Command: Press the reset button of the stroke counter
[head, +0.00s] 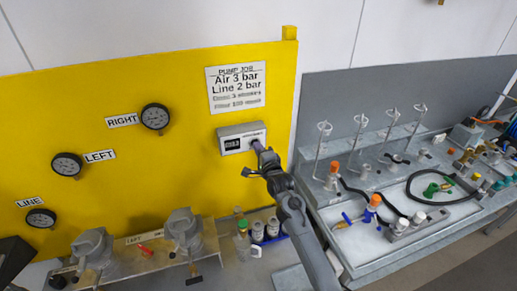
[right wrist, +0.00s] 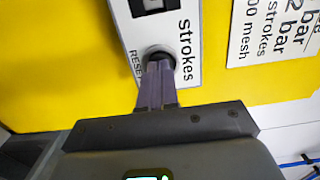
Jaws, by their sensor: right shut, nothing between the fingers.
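The stroke counter (head: 231,147) is a pale box with a dark display on the yellow panel (head: 190,95). In the right wrist view its label face (right wrist: 187,62) reads "strokes" and "RESET". The round dark reset button (right wrist: 152,51) sits beside that lettering and is partly hidden behind my fingertips. My right gripper (head: 258,147) is at the right end of the counter. Its fingers (right wrist: 158,66) are shut with nothing between them, and their tips are at the button, seemingly touching it. How far the button is pushed in cannot be told. My left gripper is not in view.
A white job sign (head: 236,88) hangs above the counter. Gauges such as the right one (head: 155,117) are on the panel. Below stand two grey pump bodies (head: 183,228) and small bottles (head: 257,231). A grey bench (head: 345,245) with hoses and fittings is on the right.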

